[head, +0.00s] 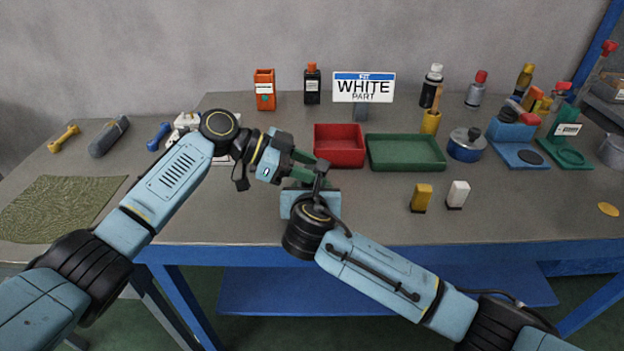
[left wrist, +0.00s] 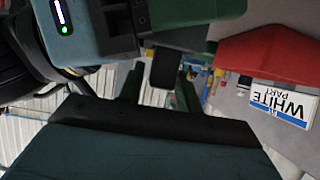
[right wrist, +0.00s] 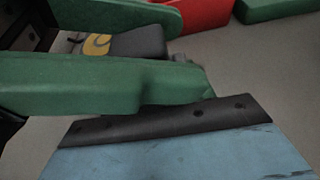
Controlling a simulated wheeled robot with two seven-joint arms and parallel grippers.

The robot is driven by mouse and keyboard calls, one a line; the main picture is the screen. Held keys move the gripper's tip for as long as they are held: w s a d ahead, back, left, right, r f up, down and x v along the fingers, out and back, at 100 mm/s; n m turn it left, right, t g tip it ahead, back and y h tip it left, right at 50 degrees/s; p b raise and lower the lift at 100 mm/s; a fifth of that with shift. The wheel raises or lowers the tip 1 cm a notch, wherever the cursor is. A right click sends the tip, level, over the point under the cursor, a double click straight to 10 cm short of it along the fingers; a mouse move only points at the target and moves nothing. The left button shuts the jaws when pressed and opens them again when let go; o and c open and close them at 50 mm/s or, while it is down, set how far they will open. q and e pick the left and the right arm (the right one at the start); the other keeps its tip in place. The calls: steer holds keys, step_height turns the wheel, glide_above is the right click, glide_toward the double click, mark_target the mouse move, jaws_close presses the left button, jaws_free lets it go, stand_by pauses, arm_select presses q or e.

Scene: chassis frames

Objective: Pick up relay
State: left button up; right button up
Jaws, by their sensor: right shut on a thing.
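My left gripper (head: 300,160) and right gripper (head: 312,172) meet above the middle of the table, in front of the red tray. In the left wrist view a small dark block (left wrist: 163,68), which may be the relay, shows between the green fingers. My left gripper's fingers (left wrist: 160,90) stand apart around it. My right gripper is shut on the block, but its hold is mostly hidden. In the right wrist view a green finger crosses in front. A yellow block (head: 421,198) and a white block (head: 457,195) stand upright on the table to the right.
A red tray (head: 340,163) and a green tray (head: 436,165) lie just behind the grippers. A sign (head: 364,88) reading "WHITE PART" stands behind them. A blue pot (head: 466,150), bottles and stands fill the right. A green mat (head: 55,207) lies at the left. The front middle is clear.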

mark_target(312, 168)
arm_select(q)
jaws_close()
step_height(312, 168, up, 10)
steer(key=shift+r, duration=0.1)
stand_by(0.5)
arm_select(e)
steer(key=o, duration=1.1)
